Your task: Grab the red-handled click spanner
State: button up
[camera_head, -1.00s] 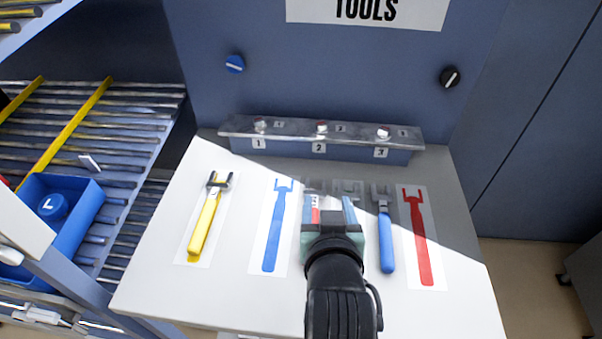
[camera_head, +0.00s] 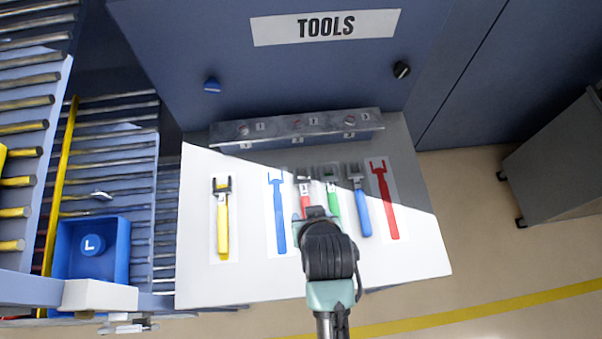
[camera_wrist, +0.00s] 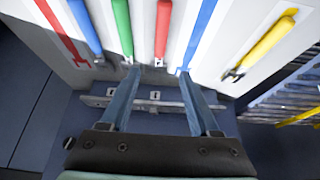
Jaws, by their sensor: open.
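The red-handled click spanner (camera_head: 305,203) lies on the white tool table, its dark jaw end toward the back; my gripper hides its lower part in the head view. It also shows in the wrist view (camera_wrist: 163,30), in line with the gap between my fingers. My gripper (camera_wrist: 159,74) is open and empty, its fingertips at either side of the spanner's head end in the picture. In the head view my gripper (camera_head: 316,214) is over the lower parts of the red and green handles. I cannot tell its height above the table.
A green-handled spanner (camera_head: 333,205) lies close to the right, then a blue one (camera_head: 361,208) and a red printed outline (camera_head: 386,204). A blue outline (camera_head: 278,212) and a yellow spanner (camera_head: 222,222) are to the left. A metal-topped rack (camera_head: 280,130) spans the back.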

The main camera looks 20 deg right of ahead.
send_near(306, 204)
jog(key=x, duration=0.3)
jog(key=shift+f+p, duration=0.3)
jog(key=shift+p+x, duration=0.5)
jog(key=shift+x, duration=1.35)
jog(key=shift+w+d+f, duration=0.1)
jog(key=shift+w+f, duration=0.35)
jog(key=shift+f, duration=0.15)
jog(key=shift+f, duration=0.15)
grip_shut()
